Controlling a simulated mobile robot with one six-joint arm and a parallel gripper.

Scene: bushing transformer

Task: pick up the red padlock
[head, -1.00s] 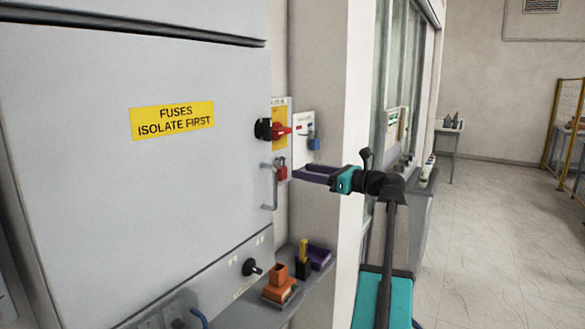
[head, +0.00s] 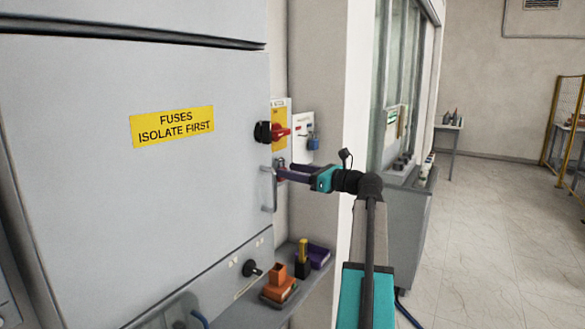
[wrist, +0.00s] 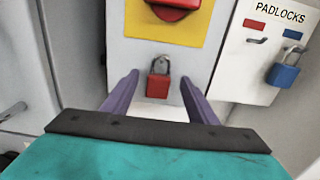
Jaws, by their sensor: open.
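The red padlock (wrist: 158,82) hangs by its metal shackle below the red switch handle and its yellow plate in the wrist view. My gripper (head: 285,171) is open, with its purple fingers pointing at the cabinet switch panel. In the wrist view the fingertips (wrist: 158,79) lie on the left and right of the padlock, with a gap on each side. I cannot tell whether the tips reach as deep as the padlock. In the head view the fingers mostly hide it.
The red rotary handle (wrist: 172,4) is just above the padlock. A white padlock board (wrist: 262,40) with a blue padlock (wrist: 283,72) is at right. The cabinet's grey door handle (head: 268,190) is close left of the fingers. A shelf (head: 240,316) with orange and purple items lies below.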

